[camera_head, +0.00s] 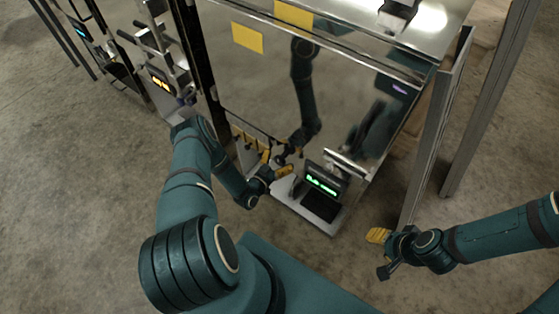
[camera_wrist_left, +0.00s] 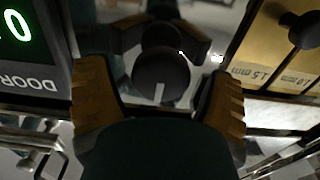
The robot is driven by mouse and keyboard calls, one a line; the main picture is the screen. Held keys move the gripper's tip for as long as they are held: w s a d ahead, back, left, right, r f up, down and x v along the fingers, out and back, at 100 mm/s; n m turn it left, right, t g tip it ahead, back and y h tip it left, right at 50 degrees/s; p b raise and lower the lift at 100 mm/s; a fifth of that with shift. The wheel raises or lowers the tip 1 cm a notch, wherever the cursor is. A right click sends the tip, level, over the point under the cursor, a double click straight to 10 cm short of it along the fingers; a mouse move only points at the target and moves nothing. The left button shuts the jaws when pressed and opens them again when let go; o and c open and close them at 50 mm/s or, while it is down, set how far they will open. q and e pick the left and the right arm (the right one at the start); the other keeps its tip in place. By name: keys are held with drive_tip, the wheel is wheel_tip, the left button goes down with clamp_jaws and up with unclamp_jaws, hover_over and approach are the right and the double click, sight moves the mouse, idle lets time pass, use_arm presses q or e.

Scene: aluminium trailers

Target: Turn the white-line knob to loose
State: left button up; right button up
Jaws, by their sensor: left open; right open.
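The round dark knob (camera_wrist_left: 161,76) with a white line shows in the middle of the left wrist view. The line points down toward the bottom of that picture. My left gripper (camera_wrist_left: 157,82) is open, with one yellow-brown finger on each side of the knob. I cannot tell whether the fingers touch it. In the head view my left gripper (camera_head: 276,165) is at the trailer panel, left of the green-lit display (camera_head: 322,181), and the knob cannot be made out there. My right gripper (camera_head: 381,254) is open and empty, above the floor at right.
A panel with green characters and the word DOOR (camera_wrist_left: 38,80) is close to the left finger in the wrist view. A yellow label (camera_wrist_left: 275,60) and a dark round part (camera_wrist_left: 303,28) are at right. The shiny trailer wall (camera_head: 270,90) mirrors my arms. Concrete floor is clear in front.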

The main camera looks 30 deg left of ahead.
use_arm(q)
drive_tip(key=shift+w, duration=0.1)
drive_tip(key=c, duration=1.2)
drive_tip(key=shift+o, duration=0.2)
drive_tip(key=shift+n, duration=0.3)
drive_tip(key=n, duration=0.4)
drive_tip(key=shift+a+n, duration=0.1)
drive_tip(key=shift+n, duration=0.3)
drive_tip(key=n, duration=0.5)
drive_tip(key=shift+a+f, duration=0.1)
drive_tip(key=n, duration=0.5)
drive_tip(key=shift+f+n, duration=0.1)
drive_tip(key=shift+n, duration=0.3)
drive_tip(key=n, duration=0.5)
drive_tip(key=shift+f+n, duration=0.1)
drive_tip(key=shift+n, duration=0.2)
